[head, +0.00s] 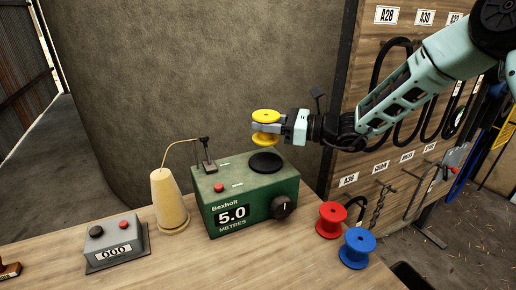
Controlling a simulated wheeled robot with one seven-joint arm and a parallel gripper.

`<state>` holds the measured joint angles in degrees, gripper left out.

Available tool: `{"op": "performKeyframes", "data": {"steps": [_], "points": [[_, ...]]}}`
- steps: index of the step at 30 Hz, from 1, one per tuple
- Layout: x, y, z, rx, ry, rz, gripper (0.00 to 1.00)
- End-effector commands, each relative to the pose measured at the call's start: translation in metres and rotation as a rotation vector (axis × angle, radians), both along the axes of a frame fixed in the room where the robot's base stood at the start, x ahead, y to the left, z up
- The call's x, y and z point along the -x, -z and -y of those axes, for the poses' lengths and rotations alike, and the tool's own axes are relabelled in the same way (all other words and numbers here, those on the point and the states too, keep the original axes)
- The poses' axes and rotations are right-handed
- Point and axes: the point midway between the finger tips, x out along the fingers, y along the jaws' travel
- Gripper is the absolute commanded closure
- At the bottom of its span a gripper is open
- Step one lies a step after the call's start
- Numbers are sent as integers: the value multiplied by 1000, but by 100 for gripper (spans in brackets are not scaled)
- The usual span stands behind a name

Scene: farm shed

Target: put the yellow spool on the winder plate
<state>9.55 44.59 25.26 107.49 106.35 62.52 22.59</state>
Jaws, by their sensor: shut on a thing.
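The yellow spool (266,116) is upright in my gripper (268,128), which is shut on it. The gripper reaches in from the right, and the spool is in the air above the back of the green winder box. The winder plate (266,162) is a black disc on the right part of the top of the green winder (246,200). The plate is bare. The spool appears above the plate and apart from it; its exact depth over the plate is hard to tell.
A red spool (331,220) and a blue spool (357,248) stand on the wooden bench (270,265), right of the winder. A cream cone of thread (168,200) and a grey counter box (115,245) stand left. A thin black thread guide (207,155) rises from the winder's left.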

Motion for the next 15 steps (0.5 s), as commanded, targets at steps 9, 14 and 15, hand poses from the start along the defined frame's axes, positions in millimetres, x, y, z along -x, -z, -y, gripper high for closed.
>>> {"op": "performKeyframes", "data": {"steps": [9,14,15], "points": [[0,34,0,-2,0,-2,86],[0,55,0,-2,0,-3,86],[0,60,-1,-2,0,-2,86]]}}
